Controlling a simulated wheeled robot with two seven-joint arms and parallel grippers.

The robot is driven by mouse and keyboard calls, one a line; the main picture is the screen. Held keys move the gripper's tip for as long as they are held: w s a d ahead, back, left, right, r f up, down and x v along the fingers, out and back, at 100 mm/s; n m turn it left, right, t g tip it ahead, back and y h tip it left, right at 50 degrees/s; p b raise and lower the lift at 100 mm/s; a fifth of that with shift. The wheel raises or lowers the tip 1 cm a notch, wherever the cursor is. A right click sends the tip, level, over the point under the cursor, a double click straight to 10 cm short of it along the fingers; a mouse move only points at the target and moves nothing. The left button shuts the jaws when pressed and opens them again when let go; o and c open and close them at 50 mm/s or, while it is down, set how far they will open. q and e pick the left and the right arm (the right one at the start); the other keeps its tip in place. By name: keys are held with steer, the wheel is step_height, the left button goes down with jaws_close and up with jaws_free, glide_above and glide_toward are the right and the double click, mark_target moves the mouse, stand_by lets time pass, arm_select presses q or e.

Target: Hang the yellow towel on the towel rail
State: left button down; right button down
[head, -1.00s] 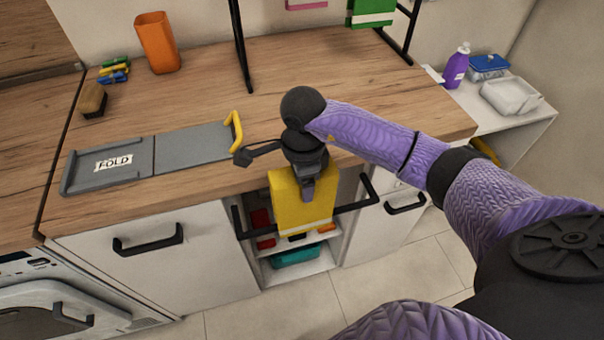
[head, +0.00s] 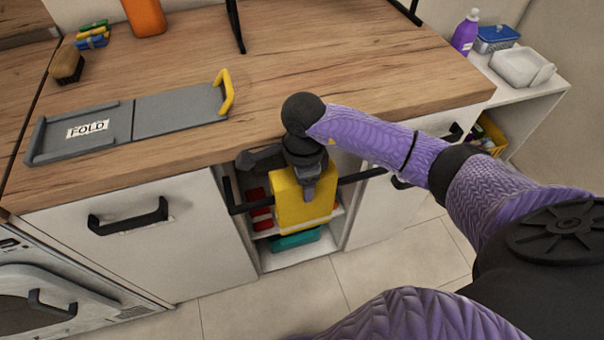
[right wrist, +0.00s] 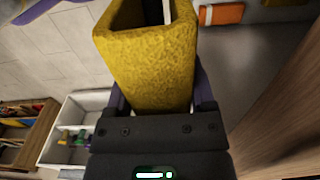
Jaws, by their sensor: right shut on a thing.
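The yellow towel (head: 290,205) is a folded thick piece with a pale band near its lower edge. My right gripper (head: 308,178) is shut on its top edge and holds it upright at the black towel rail (head: 352,179). The towel overlaps the middle of the rail, with rail showing on both sides and towel above and below it. In the right wrist view the towel (right wrist: 150,70) is a folded loop, open at the far end. Whether the rail lies inside the fold or touches it is hidden. My left gripper is out of view.
The rail crosses an open shelf bay with a teal item (head: 295,240) and red items. Above it is the wooden worktop (head: 330,60) with a grey FOLD board (head: 180,107). A black drawer handle (head: 130,218) sticks out at left. A purple bottle (head: 465,33) stands at right.

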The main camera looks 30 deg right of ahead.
step_height(320, 180, down, 4)
steer(key=b, duration=0.2)
steer(key=shift+b, duration=0.3)
steer(key=shift+f+b, duration=0.35)
steer(key=shift+f, duration=0.1)
steer(key=shift+c, duration=1)
jaws_free()
steer(key=shift+o, duration=1)
